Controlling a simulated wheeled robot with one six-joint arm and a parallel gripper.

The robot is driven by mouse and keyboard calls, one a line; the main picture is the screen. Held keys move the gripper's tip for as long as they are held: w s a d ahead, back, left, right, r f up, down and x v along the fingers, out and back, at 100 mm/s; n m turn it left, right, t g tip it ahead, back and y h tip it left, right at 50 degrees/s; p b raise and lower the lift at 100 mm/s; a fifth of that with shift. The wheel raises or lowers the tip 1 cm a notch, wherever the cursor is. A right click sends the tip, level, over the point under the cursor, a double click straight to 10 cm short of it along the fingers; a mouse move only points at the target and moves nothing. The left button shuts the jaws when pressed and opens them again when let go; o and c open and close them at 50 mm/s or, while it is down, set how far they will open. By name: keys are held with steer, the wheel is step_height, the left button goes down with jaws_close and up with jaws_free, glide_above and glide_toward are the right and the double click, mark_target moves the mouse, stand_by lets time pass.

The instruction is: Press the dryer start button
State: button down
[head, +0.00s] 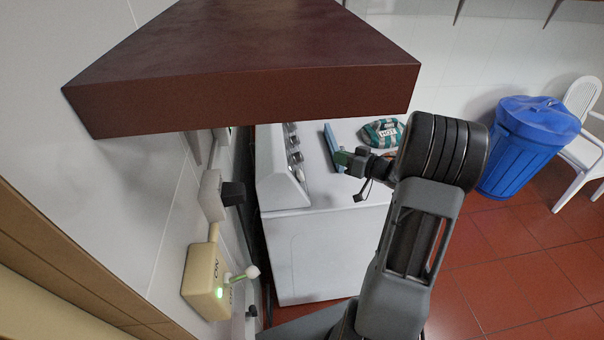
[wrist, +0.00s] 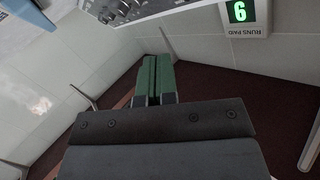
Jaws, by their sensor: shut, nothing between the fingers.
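The white dryer (head: 322,245) stands against the wall in the head view, its raised control panel (head: 275,165) with several dark knobs facing right. The panel also shows at the top of the wrist view (wrist: 150,8), with knobs and small markings. I cannot pick out the start button in either view. My gripper (head: 343,158) is over the dryer top, to the right of the panel. Its green fingers (wrist: 152,62) are together and empty in the wrist view, apart from the panel.
A dark red shelf (head: 240,90) hangs above. A lever box (head: 203,280) is on the left wall. A blue bin (head: 522,150) stands right. A green-digit "RUNS PAID" display (wrist: 241,12) is near the panel.

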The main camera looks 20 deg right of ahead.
mark_target(300, 175)
steer(key=w+a+f+b, duration=0.1)
steer(key=a+f+b, duration=0.2)
steer(key=a+b, duration=0.2)
steer(key=shift+w+a+f, duration=0.3)
steer(key=shift+a+f, duration=0.05)
steer(key=shift+a, duration=1)
steer(key=shift+a, duration=0.2)
stand_by(1.4)
steer(key=shift+w+a+f, duration=0.1)
steer(key=shift+a+f, duration=0.05)
steer(key=shift+a, duration=0.05)
steer(key=shift+w+a+f+b, duration=0.1)
steer(key=shift+a+f+b, duration=0.25)
steer(key=shift+a, duration=0.4)
stand_by(1.0)
steer(key=shift+d, duration=0.15)
steer(key=shift+s+d+r+p, duration=0.1)
steer(key=shift+d+r+p, duration=0.15)
steer(key=shift+d+p, duration=0.25)
steer(key=shift+s+d+r+p, duration=0.1)
steer(key=shift+d+r+p, duration=0.2)
steer(key=shift+d, duration=0.2)
